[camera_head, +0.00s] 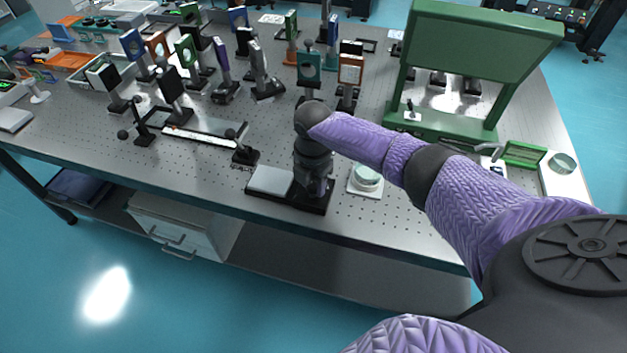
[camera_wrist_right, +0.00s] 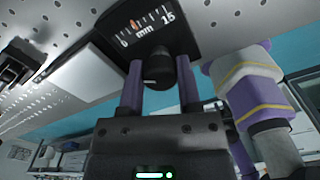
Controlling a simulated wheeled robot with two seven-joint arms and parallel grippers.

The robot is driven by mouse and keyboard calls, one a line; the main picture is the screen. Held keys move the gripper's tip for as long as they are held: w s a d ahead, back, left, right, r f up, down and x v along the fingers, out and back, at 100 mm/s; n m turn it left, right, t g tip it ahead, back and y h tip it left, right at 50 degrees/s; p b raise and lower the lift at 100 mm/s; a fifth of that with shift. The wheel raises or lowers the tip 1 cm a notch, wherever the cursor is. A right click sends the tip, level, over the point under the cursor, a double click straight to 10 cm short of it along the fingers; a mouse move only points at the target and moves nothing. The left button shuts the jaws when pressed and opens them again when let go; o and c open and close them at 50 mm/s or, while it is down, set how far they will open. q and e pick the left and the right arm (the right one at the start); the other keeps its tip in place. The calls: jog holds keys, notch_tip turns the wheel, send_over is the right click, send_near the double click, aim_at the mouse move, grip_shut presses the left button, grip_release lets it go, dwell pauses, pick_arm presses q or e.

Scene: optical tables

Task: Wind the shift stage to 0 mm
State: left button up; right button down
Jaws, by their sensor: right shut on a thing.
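The shift stage (camera_head: 270,181) sits at the table's front edge, a black base with a silver plate on its left. In the right wrist view, its black scale face (camera_wrist_right: 150,32) reads 0 to 15 mm, with a small orange pointer (camera_wrist_right: 135,23) nearer the 0 end, clearly off 0. My right gripper (camera_wrist_right: 160,68) has its two purple fingers on either side of the stage's black knob (camera_wrist_right: 158,72), shut on it. In the head view the right gripper (camera_head: 318,188) points down onto the stage, and my wrist hides the knob and scale there. My left gripper is out of view.
A round pale-lidded thing (camera_head: 367,177) on a white pad stands just right of the stage. A rail with black posts (camera_head: 205,134) lies to the left. Several mounted optics stand behind, and a green frame (camera_head: 440,125) stands at the right. The front strip of table is narrow.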

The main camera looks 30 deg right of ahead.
jog(key=n, duration=0.3)
jog(key=shift+n, duration=0.3)
jog(key=n, duration=0.3)
jog(key=shift+n, duration=0.3)
jog(key=n, duration=0.3)
jog(key=shift+n+b, duration=0.3)
jog(key=shift+b, duration=0.1)
jog(key=shift+n, duration=1.4)
jog(key=shift+c, duration=1.4)
grip_release()
